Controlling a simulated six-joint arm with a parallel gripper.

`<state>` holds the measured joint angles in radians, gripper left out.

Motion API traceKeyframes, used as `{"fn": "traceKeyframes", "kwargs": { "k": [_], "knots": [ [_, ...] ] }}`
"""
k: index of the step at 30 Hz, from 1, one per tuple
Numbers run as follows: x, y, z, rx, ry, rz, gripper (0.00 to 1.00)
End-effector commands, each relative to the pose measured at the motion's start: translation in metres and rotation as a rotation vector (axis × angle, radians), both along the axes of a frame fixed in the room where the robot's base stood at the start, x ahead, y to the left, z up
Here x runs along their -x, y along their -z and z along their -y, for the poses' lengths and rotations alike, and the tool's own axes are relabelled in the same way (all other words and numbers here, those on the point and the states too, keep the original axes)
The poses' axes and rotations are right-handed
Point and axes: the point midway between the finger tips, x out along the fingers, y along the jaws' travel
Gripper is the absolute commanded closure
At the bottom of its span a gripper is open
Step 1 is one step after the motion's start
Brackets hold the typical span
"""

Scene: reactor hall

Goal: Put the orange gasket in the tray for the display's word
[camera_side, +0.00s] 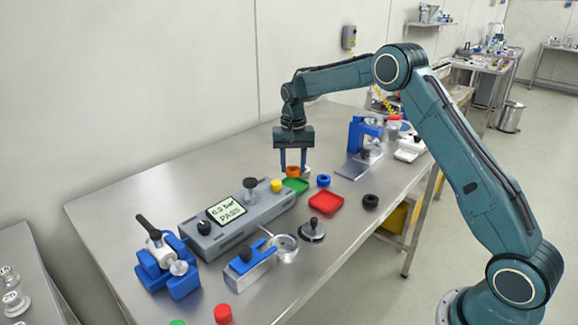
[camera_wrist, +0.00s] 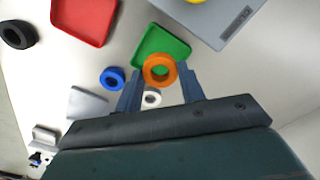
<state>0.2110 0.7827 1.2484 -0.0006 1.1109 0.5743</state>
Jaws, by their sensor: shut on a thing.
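The orange gasket (camera_wrist: 160,70) is a thick ring held between the fingertips of my gripper (camera_wrist: 160,82), which is shut on it. In the side view my gripper (camera_side: 293,168) points down and the orange gasket (camera_side: 293,172) shows at its tips, by the green tray. The green tray (camera_wrist: 148,42) lies just beyond the gasket in the wrist view; it also shows in the side view (camera_side: 296,186). The red tray (camera_side: 326,200) lies to its right, also in the wrist view (camera_wrist: 84,20). The display (camera_side: 226,212) reads "0.0 bar PASS". The gasket's height over the table is hard to tell.
A blue ring (camera_side: 323,180) and a black ring (camera_side: 370,201) lie near the trays. A white ring (camera_wrist: 151,98) lies below my gripper in the wrist view. The grey display unit (camera_side: 235,222), with a yellow knob (camera_side: 276,185), stands left of the green tray.

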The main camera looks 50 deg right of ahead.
Motion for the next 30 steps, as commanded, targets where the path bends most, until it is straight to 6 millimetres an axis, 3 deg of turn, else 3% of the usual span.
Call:
{"fn": "traceKeyframes", "kwargs": {
  "k": [15,29,30],
  "knots": [
    [0.000,0.041,0.000,0.000,0.000,0.000,0.74],
    [0.000,0.046,0.000,0.000,0.000,0.000,0.74],
    [0.000,0.045,0.000,0.000,0.000,0.000,0.53]
  ]
}}
